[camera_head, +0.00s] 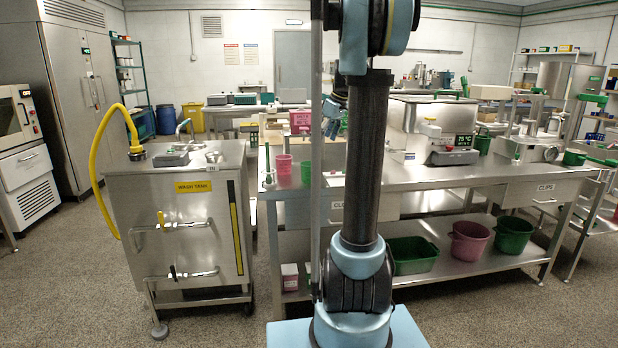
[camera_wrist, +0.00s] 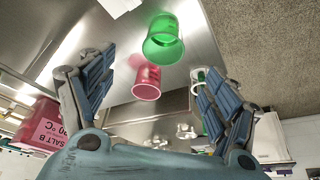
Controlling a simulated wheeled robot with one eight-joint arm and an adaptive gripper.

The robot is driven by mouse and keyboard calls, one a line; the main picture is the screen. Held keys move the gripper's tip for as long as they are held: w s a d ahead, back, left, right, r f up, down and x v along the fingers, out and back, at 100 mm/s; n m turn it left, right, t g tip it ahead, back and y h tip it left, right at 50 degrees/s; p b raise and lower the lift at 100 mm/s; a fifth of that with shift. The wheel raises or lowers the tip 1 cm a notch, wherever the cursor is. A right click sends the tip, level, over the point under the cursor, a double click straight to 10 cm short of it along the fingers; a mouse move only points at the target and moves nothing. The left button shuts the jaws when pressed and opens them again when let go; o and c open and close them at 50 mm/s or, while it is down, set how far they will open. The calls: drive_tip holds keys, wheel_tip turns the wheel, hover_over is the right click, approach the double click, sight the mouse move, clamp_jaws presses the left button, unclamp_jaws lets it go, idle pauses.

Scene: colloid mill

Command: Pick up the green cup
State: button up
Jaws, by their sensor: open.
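The green cup (camera_wrist: 163,40) shows in the wrist view at upper middle, on the shiny steel table, beyond the fingertips. A pink cup (camera_wrist: 146,82) is close beside it, between the fingers in the picture. My gripper (camera_wrist: 156,72) is open, its two blue-grey fingers spread wide with nothing held. In the head view a pink cup (camera_head: 284,165) stands on the table's left end, and a green cup (camera_head: 306,173) is just right of it, partly hidden by my arm. My gripper (camera_head: 334,115) is partly hidden behind my arm there, above the table.
A pink salt box (camera_wrist: 38,128) is at left in the wrist view. The steel table (camera_head: 430,178) bears a scale (camera_head: 452,150) at centre right. A green basin (camera_head: 411,255) and buckets sit on its lower shelf. A steel cabinet (camera_head: 180,225) with a yellow hose stands left.

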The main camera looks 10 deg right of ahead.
approach(310, 163)
wheel_tip(310, 163, down, 5)
drive_tip(key=s+a, duration=0.1)
drive_tip(key=s, duration=0.1)
drive_tip(key=a+f, duration=0.1)
drive_tip(key=w+a+f, duration=0.1)
drive_tip(key=f, duration=0.1)
drive_tip(key=shift+w+a+f, duration=0.1)
drive_tip(key=shift+w, duration=0.1)
drive_tip(key=shift+w+a+f, duration=0.15)
drive_tip(key=shift+w+f, duration=0.05)
drive_tip(key=shift+f, duration=0.4)
drive_tip(key=shift+c, duration=0.2)
drive_tip(key=c, duration=1.2)
